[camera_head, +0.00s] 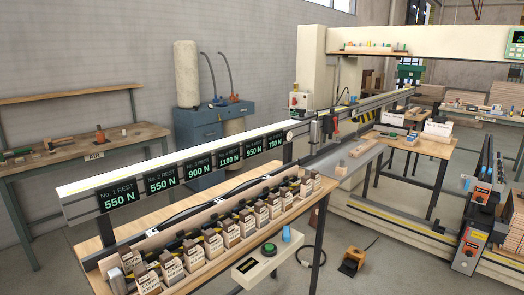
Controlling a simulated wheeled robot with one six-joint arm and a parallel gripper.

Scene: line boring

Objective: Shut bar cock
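I cannot pick out a bar cock with certainty in the head view. A blue cabinet (214,130) against the wall carries two upright hoses and small orange and blue fittings (218,101), too small to read. A long bar rail (345,112) runs from the front left toward the machine column, with a dark carriage (322,128) that has a red part on it. Below the rail, a row of labelled blocks (230,232) stands on a wooden bench (313,196). My gripper is not in view.
A light box with a green button (269,248) and a blue item sits at the bench front. A wooden table (120,140) stands left. Grey floor (75,262) is open at front left.

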